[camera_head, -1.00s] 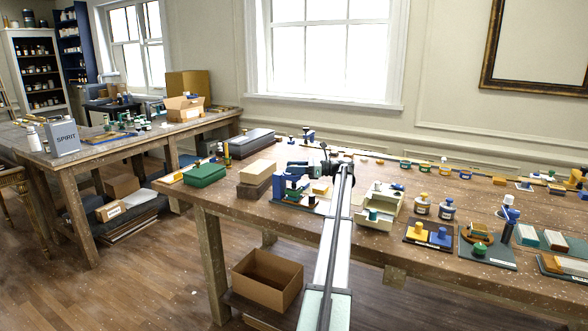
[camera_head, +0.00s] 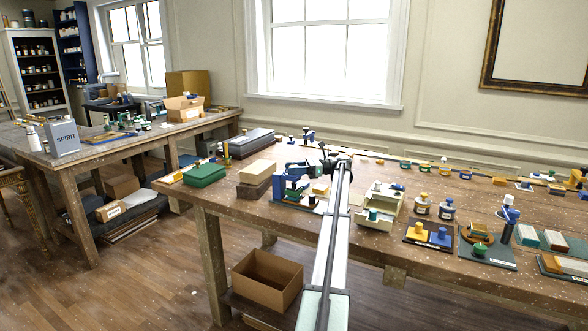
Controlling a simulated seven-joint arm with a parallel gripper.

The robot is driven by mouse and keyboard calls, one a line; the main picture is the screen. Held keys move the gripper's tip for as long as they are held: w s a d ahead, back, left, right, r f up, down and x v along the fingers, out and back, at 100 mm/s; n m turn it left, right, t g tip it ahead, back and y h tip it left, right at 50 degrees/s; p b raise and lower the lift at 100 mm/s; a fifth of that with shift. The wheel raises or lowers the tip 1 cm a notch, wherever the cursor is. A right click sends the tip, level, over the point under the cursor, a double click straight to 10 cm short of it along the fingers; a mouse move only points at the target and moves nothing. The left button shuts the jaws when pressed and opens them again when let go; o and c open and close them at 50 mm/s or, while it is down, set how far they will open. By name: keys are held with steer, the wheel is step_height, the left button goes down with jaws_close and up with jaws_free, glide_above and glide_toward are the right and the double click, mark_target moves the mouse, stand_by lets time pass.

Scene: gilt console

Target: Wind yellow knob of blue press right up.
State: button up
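The blue press (camera_head: 281,187) stands on the long wooden workbench (camera_head: 390,258), left of its middle. A small yellowish piece (camera_head: 320,188) shows at its right side; I cannot tell whether it is the yellow knob. My arm reaches in from the bottom of the picture, and its dark wrist is above and to the right of the press. My gripper (camera_head: 316,167) is at the press's upper part, small and partly hidden by the wrist. I cannot tell whether its fingers touch a knob or are open or shut.
Left of the press are stacked blocks (camera_head: 257,172) and a green box (camera_head: 205,175). Close on the right is a cream drawer box (camera_head: 376,222). Bare bench lies in front.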

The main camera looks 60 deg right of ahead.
steer(key=shift+o, duration=1.3)
steer(key=shift+r, duration=0.1)
steer(key=v, duration=0.7)
steer(key=shift+s+d, duration=0.2)
